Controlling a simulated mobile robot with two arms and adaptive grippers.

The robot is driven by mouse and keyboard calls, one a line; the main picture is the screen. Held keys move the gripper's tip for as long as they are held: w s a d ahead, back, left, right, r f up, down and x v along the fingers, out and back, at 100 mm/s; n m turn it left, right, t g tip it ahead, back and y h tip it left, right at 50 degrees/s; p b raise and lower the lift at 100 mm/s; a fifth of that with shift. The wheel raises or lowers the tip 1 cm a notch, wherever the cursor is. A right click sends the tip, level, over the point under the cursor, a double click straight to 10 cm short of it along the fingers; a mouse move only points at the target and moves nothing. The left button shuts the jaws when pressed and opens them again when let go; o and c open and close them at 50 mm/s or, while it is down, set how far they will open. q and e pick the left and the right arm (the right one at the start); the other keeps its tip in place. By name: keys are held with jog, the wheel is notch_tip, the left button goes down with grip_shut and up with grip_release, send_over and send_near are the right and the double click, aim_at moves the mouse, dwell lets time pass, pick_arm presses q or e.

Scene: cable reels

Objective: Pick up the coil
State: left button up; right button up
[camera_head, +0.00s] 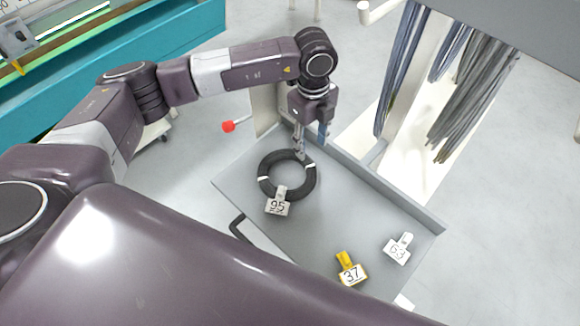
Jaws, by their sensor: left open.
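A black cable coil (265,180) lies flat on the left part of a grey tray-like surface (345,205). It has white bands and a white tag (278,207) marked 95 at its near edge. My left gripper (300,152) points down at the coil's far right rim, with its fingers at or just above it. It is open; whether a finger touches the coil I cannot tell. My right gripper does not show.
A yellow tag (351,271) marked 37 and a white tag (398,249) marked 63 lie toward the surface's right end. Grey cables (470,85) hang on a rack behind. A raised edge (385,185) runs along the far side. A red knob (228,127) sits at the left.

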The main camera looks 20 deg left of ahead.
pick_arm(q)
jog(key=shift+w+a+y, duration=0.2)
jog(key=shift+a+y, duration=0.1)
jog(key=shift+a, duration=0.4)
jog(key=shift+f, duration=0.35)
jog(key=shift+s+f+p, duration=0.15)
jog(key=shift+f+p, duration=0.4)
jog(key=shift+f, duration=0.35)
notch_tip(320, 180, down, 4)
jog(key=shift+f+p, duration=0.25)
jog(key=shift+p, duration=0.65)
jog(key=shift+f, duration=0.25)
grip_shut()
